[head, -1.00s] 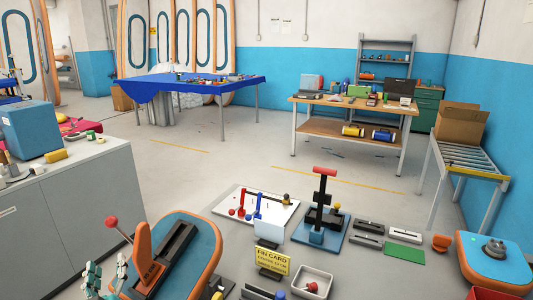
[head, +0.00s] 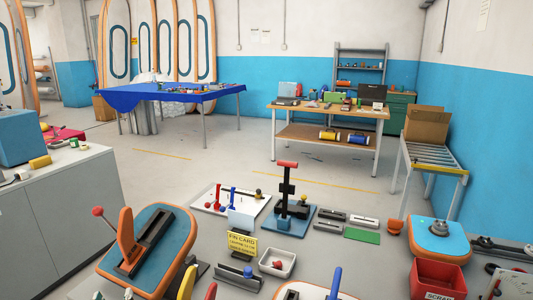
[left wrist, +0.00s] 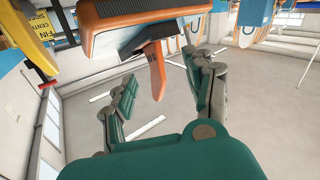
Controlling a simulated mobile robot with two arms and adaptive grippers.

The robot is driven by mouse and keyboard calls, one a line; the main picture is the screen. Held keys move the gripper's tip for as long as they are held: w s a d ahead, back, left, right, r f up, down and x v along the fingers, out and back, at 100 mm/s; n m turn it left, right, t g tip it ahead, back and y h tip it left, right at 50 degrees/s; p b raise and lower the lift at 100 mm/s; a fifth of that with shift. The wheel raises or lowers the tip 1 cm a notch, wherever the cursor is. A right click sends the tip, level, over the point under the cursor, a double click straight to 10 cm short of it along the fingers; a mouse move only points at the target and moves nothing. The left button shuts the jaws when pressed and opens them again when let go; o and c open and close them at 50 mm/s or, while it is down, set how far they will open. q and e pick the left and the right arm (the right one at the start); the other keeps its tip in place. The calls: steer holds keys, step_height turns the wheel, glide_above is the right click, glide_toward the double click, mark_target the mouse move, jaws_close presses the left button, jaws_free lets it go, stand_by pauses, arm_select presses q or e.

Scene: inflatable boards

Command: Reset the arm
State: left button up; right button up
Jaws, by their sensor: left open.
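My left gripper (left wrist: 160,68) is open, its two green-padded fingers spread apart in the left wrist view. Only its tips show at the bottom left edge of the head view. An orange fin (left wrist: 155,72) juts from a small board between and beyond the fingers; I see no grip on it. In the head view this orange fin (head: 126,238) stands on a blue board with an orange rim (head: 176,232), beside a black slotted track (head: 150,242). A red-knobbed lever (head: 99,212) rises at its left. My right gripper is not in view.
A grey cabinet (head: 60,215) stands at the left. A yellow fin card sign (head: 242,243), a white bin (head: 277,263), a lever press (head: 287,195) and a red scrap bin (head: 437,282) are in front. A wooden workbench (head: 325,111) and a roller conveyor (head: 432,155) stand farther back.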

arm_select(q)
steer(key=s+d+f+m+g+h, duration=0.45)
steer(key=s+d+f+g, duration=0.25)
steer(key=s+d+f, duration=0.3)
steer(key=s+d+f+m+g, duration=0.15)
steer(key=s+g, duration=0.25)
steer(key=s, duration=0.5)
steer(key=s+d+f+m+g, duration=0.1)
steer(key=s+d+f+g, duration=0.2)
steer(key=s, duration=0.6)
step_height(320, 180, down, 27)
steer(key=s+g, duration=0.1)
steer(key=s, duration=0.1)
steer(key=s+a+f+g, duration=0.1)
steer(key=s+a+f, duration=0.2)
steer(key=s+f, duration=1.2)
steer(key=shift+s+f, duration=0.2)
steer(key=shift+s, duration=0.2)
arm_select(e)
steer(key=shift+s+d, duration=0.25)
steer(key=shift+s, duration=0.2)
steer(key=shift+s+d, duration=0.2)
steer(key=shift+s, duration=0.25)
